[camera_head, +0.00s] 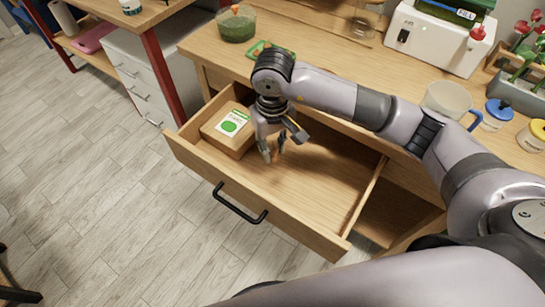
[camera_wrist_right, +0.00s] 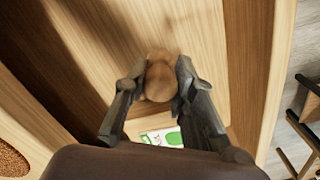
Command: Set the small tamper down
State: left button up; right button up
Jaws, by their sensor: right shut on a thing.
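My right gripper (camera_head: 271,155) reaches down into the open wooden drawer (camera_head: 325,170). In the right wrist view, its two dark fingers (camera_wrist_right: 157,85) are closed on the small tamper (camera_wrist_right: 159,76), of which a round brown wooden end shows. The tamper is over the bare drawer floor; I cannot tell whether it touches it. In the head view the tamper is mostly hidden by the fingers. My left gripper is not in view.
A wooden box (camera_head: 211,138) with a green-and-white packet (camera_head: 232,123) on it fills the drawer's left end, close beside the gripper. The drawer floor to the right is clear. A cup (camera_head: 446,99) and a white device (camera_head: 432,40) stand on the worktop.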

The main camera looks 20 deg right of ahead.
aim_at(273, 160)
jog(key=shift+f, duration=3.15)
jog(key=o, duration=1)
jog(key=shift+r, duration=0.1)
jog(key=shift+o, duration=0.2)
notch_tip(273, 160, up, 12)
jog(key=shift+r+b, duration=0.15)
jog(key=shift+b, duration=0.4)
